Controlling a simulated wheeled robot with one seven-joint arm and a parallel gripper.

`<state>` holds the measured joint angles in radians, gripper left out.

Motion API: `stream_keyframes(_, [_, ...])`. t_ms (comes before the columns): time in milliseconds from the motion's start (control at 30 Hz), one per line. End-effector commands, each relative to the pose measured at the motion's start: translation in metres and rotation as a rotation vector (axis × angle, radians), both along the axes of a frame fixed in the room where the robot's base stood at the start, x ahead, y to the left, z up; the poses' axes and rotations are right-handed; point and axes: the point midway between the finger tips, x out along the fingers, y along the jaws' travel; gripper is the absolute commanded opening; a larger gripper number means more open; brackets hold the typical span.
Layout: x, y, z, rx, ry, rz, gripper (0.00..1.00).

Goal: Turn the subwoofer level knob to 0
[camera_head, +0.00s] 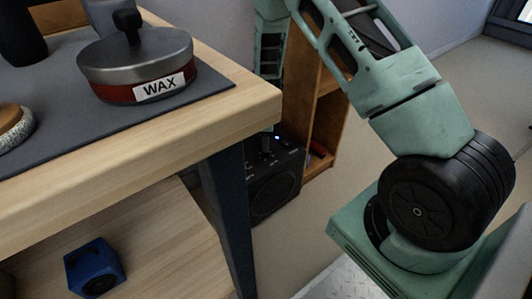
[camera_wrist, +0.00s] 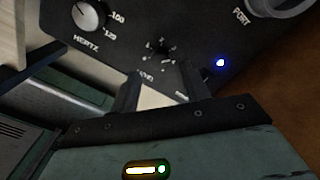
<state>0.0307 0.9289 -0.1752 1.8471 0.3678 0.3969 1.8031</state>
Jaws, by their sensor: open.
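The subwoofer (camera_head: 272,188) is a black box on the floor behind the table corner in the head view. In the wrist view its dark panel (camera_wrist: 195,25) fills the upper part, tilted. The level knob (camera_wrist: 160,48) is small and dark, with a partly legible "LEVEL" label below it; its pointer setting is too dim to read. My gripper (camera_wrist: 161,72) is open, its two dark fingers apart on either side below the knob; I cannot tell whether they touch it. In the head view the table corner hides much of my gripper.
A larger hertz knob (camera_wrist: 88,15) lies left of the level knob, and a lit blue light (camera_wrist: 220,62) lies right. The wooden table (camera_head: 190,135) and its dark leg (camera_head: 230,215) stand beside the subwoofer. A wooden shelf (camera_head: 327,120) stands behind it.

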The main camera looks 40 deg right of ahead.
Motion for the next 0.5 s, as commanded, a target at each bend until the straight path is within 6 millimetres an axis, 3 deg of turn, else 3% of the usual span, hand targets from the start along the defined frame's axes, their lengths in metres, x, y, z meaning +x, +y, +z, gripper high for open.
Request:
stream_keyframes(33, [-0.001, 0.0, -0.013, 0.001, 0.002, -0.001, 0.46])
stream_keyframes(200, [0.0, 0.0, -0.032, 0.0, 0.0, 0.001, 0.46])
stream_keyframes(500, [0.0, 0.0, -0.039, 0.001, -0.001, 0.001, 0.46])
